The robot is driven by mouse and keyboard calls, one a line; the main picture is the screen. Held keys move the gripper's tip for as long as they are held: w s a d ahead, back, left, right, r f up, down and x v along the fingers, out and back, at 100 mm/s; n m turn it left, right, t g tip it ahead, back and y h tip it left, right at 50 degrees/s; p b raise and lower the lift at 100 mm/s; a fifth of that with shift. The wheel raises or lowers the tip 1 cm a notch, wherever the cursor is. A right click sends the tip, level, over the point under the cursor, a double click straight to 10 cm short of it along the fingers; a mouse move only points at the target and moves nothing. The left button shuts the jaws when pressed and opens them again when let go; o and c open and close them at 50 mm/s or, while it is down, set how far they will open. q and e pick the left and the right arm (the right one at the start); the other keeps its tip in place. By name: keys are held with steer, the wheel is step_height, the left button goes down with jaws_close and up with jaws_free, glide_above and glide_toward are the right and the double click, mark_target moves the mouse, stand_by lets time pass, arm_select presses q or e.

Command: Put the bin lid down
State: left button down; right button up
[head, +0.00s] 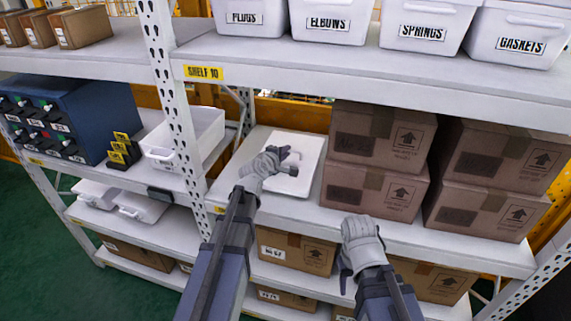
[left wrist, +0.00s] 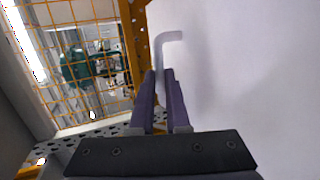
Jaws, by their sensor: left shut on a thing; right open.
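The white bin lid (head: 306,147) is a flat square panel over the middle shelf, left of the brown boxes. My left gripper (head: 282,164) is over its middle, shut on the lid's raised handle. In the left wrist view the lid (left wrist: 250,70) fills the right side, and its bent pale handle (left wrist: 166,38) rises between the fingers of the left gripper (left wrist: 161,75). I cannot tell whether the lid touches the shelf. My right gripper (head: 345,278) is open and empty, in front of the shelf below the boxes.
Stacked brown boxes (head: 372,188) fill the shelf to the right. Labelled white bins (head: 424,28) stand on the shelf above. Bare middle shelf (head: 237,187) shows around the lid.

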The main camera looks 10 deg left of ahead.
mark_target(285, 162)
arm_select(q)
steer(key=shift+f+b, duration=1.4)
steer(key=shift+f, duration=0.35)
arm_select(e)
steer(key=shift+f, duration=1.7)
arm_select(q)
steer(key=shift+f+b, duration=0.4)
steer(key=shift+b, duration=0.05)
steer(key=c, duration=0.9)
jaws_free()
arm_select(e)
steer(key=shift+f, duration=0.4)
arm_select(q)
steer(key=shift+r, duration=0.15)
arm_select(e)
steer(key=shift+r, duration=0.1)
